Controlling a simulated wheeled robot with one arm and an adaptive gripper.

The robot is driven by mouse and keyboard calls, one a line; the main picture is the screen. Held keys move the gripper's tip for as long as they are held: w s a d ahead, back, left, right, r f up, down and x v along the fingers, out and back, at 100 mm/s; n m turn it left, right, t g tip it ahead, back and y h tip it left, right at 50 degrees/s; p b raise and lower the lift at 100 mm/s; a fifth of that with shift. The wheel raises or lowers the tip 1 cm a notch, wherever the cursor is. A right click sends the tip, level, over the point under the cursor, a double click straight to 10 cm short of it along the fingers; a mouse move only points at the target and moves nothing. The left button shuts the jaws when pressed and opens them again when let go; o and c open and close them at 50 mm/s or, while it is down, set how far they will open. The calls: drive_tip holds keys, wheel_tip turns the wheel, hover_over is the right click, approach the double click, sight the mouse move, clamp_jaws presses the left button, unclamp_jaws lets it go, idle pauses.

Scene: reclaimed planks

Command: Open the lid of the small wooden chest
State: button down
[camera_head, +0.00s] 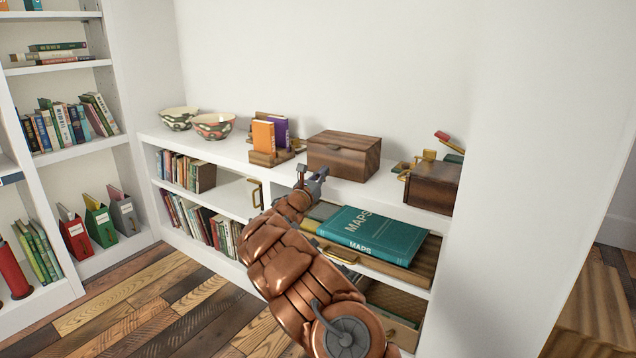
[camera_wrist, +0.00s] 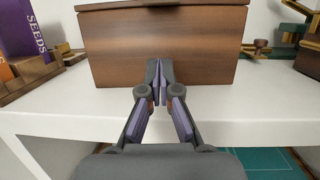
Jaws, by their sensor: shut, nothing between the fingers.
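The small wooden chest (camera_head: 343,157) stands on the white shelf top, a dark brown box with its lid down. In the wrist view the chest's front face (camera_wrist: 200,50) fills the upper middle, with the front edge of the lid (camera_wrist: 160,5) along the top of the picture. My gripper (camera_head: 312,172) is at the shelf's front edge, in front of and below the lid. In the wrist view my gripper (camera_wrist: 159,68) is shut and empty, its fingertips in front of the chest's face. I cannot tell whether they touch it.
Orange and purple books (camera_head: 270,135) in a wooden holder stand left of the chest, with two patterned bowls (camera_head: 213,126) farther left. A second wooden box (camera_head: 432,186) with brass parts stands right. A teal MAPS book (camera_head: 372,232) lies below on a drawer-like tray.

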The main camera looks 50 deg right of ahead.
drive_tip(key=x, duration=0.2)
drive_tip(key=shift+d, duration=0.4)
drive_tip(key=shift+d+r+b, duration=0.2)
drive_tip(key=shift+b, duration=0.15)
drive_tip(key=shift+r+b, duration=0.4)
drive_tip(key=shift+r, duration=1.55)
drive_tip(key=shift+r, duration=0.1)
